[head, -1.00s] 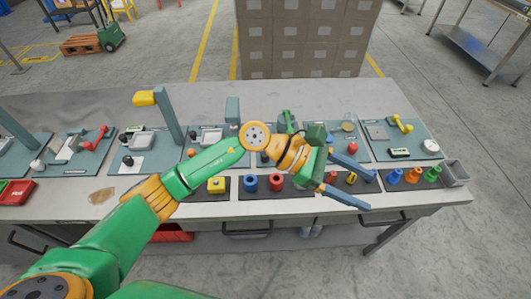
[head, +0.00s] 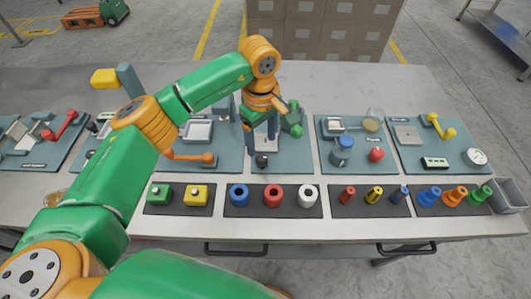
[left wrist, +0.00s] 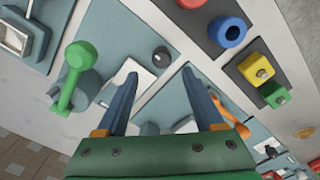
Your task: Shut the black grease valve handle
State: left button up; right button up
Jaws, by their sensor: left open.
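A small black knob (head: 262,160) sits at the front of a teal panel in the middle of the bench. It also shows in the left wrist view (left wrist: 161,56), beside a white plate (left wrist: 130,75). No label is readable, so I cannot tell for certain that it is the grease valve handle. My left gripper (head: 261,140) points down just above and behind the knob. In the left wrist view its fingers (left wrist: 163,104) are apart, with nothing between them. The knob lies beyond the fingertips. My right gripper is not in view.
A green lever (head: 292,120) stands close to the right of my left gripper. An orange handle (head: 195,157) lies to the left. Blue (head: 239,195), red (head: 273,196) and white rings sit in front. A blue-lidded jar (head: 342,150) stands to the right.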

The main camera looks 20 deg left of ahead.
aim_at(262, 157)
pick_arm(q)
jog(key=f, duration=0.2)
jog(key=f+p, duration=0.2)
jog(key=f, duration=0.1)
jog(key=shift+s+f, duration=0.3)
jog(key=shift+f, duration=0.05)
jog(key=shift+w+f, duration=0.1)
jog(key=shift+f, duration=0.4)
grip_shut()
